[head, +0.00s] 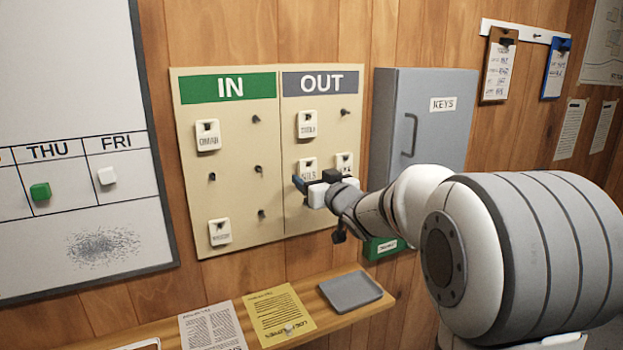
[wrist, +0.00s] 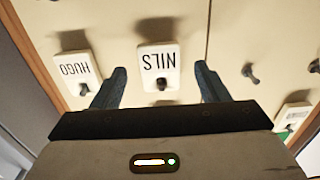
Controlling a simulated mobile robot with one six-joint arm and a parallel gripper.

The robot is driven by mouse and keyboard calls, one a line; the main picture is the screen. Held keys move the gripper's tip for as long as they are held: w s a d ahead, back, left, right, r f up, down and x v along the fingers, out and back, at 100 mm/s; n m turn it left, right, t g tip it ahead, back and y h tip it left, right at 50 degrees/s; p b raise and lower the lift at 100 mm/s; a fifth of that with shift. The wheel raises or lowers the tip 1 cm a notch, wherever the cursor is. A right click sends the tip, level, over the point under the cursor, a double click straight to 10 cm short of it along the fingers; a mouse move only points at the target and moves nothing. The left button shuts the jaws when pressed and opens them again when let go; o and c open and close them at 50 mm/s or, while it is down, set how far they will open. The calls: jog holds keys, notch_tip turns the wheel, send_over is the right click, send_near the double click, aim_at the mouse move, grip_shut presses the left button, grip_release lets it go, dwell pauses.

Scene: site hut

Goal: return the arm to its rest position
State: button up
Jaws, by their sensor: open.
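My gripper (head: 308,186) is raised in front of the OUT side of the in/out board (head: 270,222). In the wrist view its two blue fingers (wrist: 160,84) are apart, with nothing held between them. The NILS tag (wrist: 158,66) hangs on a peg just beyond and between the fingertips. The HUGO tag (wrist: 77,68) hangs beside it, left of the fingers. In the head view my gripper partly covers the NILS tag (head: 308,166). My arm (head: 410,195) reaches out from the right.
A grey key cabinet (head: 440,125) stands right of the board, close to my arm, with a green box (head: 385,247) below. A shelf (head: 345,312) with a grey tray (head: 350,291) and papers runs beneath. A whiteboard (head: 80,225) hangs left.

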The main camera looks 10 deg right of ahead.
jog(key=s+d+f+m+g+h, duration=0.1)
jog(key=s+d+f+g+h, duration=0.1)
jog(key=s+f, duration=0.3)
jog(key=s+d+f+m+g+h, duration=0.2)
jog(key=s+d+g+h, duration=0.1)
jog(key=s, duration=0.5)
jog(key=s+d+f+m+g+h, duration=0.1)
jog(key=s+d+f+g+h, duration=0.1)
jog(key=s+f, duration=0.3)
jog(key=s+a+f+g, duration=0.1)
jog(key=s+f+g, duration=0.2)
jog(key=s, duration=0.6)
jog(key=s+a+f+g+y, duration=0.1)
jog(key=s+f+g, duration=0.3)
jog(key=s, duration=0.6)
jog(key=shift+s+a+f+g, duration=0.15)
jog(key=shift+s+a+g, duration=0.15)
jog(key=shift+a, duration=0.4)
